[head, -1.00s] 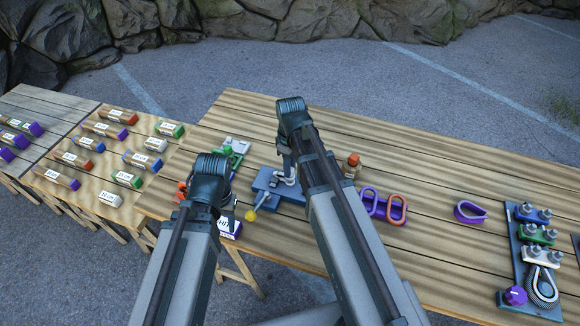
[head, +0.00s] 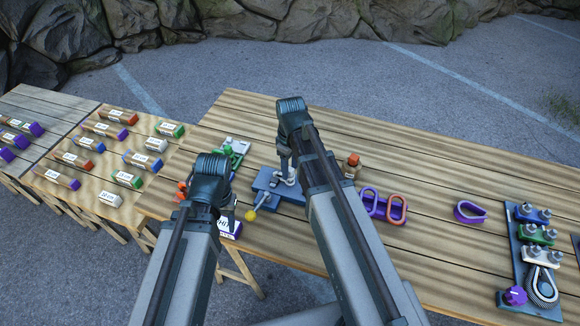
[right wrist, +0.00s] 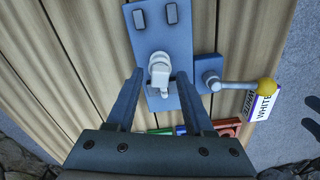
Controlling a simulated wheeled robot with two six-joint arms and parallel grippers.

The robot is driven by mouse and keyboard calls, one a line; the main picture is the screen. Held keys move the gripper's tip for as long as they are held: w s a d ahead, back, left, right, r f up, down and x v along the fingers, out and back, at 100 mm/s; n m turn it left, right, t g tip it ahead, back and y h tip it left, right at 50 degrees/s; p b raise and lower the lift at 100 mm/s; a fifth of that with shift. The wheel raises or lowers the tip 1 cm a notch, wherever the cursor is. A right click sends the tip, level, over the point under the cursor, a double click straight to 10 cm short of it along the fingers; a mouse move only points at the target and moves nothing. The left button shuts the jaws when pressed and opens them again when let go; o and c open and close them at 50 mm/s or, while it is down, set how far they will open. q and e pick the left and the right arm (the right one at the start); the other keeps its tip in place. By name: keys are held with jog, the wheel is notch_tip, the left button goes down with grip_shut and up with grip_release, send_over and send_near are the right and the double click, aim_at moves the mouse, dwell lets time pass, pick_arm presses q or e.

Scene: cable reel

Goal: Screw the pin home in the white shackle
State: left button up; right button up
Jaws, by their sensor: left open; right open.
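The white shackle (right wrist: 159,68) stands on a blue fixture plate (right wrist: 143,20), which also shows in the head view (head: 266,181). My right gripper (right wrist: 160,78) is open, one finger on each side of the shackle, apart from it. In the head view the right gripper (head: 290,165) is over the plate and partly hides the shackle. A small pale part projects from the shackle toward my gripper; I cannot tell whether it is the pin or how deep the pin sits. My left gripper (head: 208,205) is open at the table's front left, its fingers partly hidden by its own arm.
A lever with a yellow knob (right wrist: 266,86) sticks out beside the plate, near a box labelled WHITE (right wrist: 261,105). Purple and orange links (head: 385,207), a purple thimble (head: 470,212) and a blue rack (head: 517,250) lie to the right.

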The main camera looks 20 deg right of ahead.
jog(key=shift+r+p, duration=2.25)
jog(key=shift+r, duration=0.05)
jog(key=shift+f, duration=0.1)
jog(key=n, duration=0.3)
jog(key=shift+n, duration=0.3)
jog(key=n, duration=0.4)
jog(key=shift+n, duration=0.4)
jog(key=n, duration=0.9)
jog(key=shift+n, duration=0.3)
